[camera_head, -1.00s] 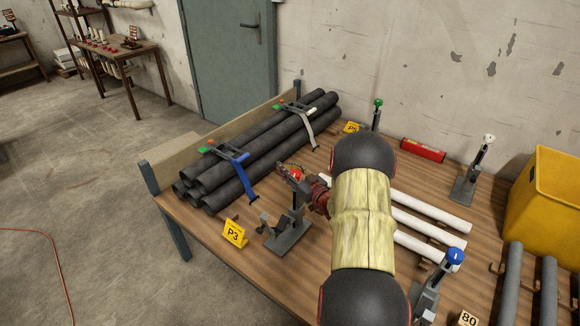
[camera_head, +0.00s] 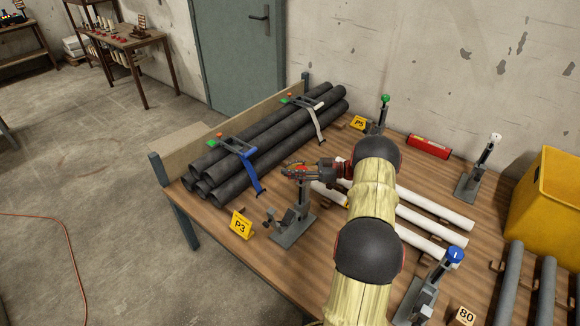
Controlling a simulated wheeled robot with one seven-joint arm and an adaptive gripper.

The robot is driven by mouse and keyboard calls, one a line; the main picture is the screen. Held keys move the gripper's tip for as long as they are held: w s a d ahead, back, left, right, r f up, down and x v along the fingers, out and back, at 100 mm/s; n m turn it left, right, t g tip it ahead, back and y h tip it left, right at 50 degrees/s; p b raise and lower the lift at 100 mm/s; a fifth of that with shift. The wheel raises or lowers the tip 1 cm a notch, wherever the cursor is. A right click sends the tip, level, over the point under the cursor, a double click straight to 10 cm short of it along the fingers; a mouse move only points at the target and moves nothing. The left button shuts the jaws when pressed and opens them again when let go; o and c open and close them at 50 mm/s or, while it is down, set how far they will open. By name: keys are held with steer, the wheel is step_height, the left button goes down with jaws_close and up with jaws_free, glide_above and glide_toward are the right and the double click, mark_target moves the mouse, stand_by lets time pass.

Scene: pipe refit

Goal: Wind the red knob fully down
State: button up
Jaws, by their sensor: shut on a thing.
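The grey clamp stand (camera_head: 293,222) with the red knob stands on the wooden table, just right of the yellow P3 sign (camera_head: 241,224). My gripper (camera_head: 296,171) is at the top of this stand, reaching in from the right. It is shut on the red knob, which is mostly hidden by the fingers; only a little red shows there. How far down the knob sits cannot be told. My arm covers part of the table right of the stand.
Dark pipes (camera_head: 268,147) lie strapped at the left. White pipes (camera_head: 435,207) lie right of my arm. Other stands carry a green knob (camera_head: 385,98), a white knob (camera_head: 496,137) and a blue knob (camera_head: 455,254). A yellow bin (camera_head: 545,205) stands at the right.

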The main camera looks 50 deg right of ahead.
steer(key=n+g+y+p, duration=0.1)
steer(key=g+p, duration=0.1)
steer(key=s+n+g+y+p, duration=0.1)
steer(key=n+g+p, duration=0.1)
steer(key=a+n+g+y+p, duration=0.1)
steer(key=y+p, duration=0.1)
steer(key=shift+s+r+n+g, duration=0.15)
steer(key=shift+n+g, duration=0.15)
steer(key=shift+g, duration=0.1)
steer(key=shift+s+g+p, duration=0.1)
steer(key=shift+g+p, duration=0.2)
steer(key=shift+p, duration=0.1)
steer(key=o, duration=1.2)
steer(key=shift+o, duration=0.6)
steer(key=shift+f+t+b, duration=0.3)
steer(key=shift+t+b, duration=0.4)
steer(key=shift+b, duration=0.75)
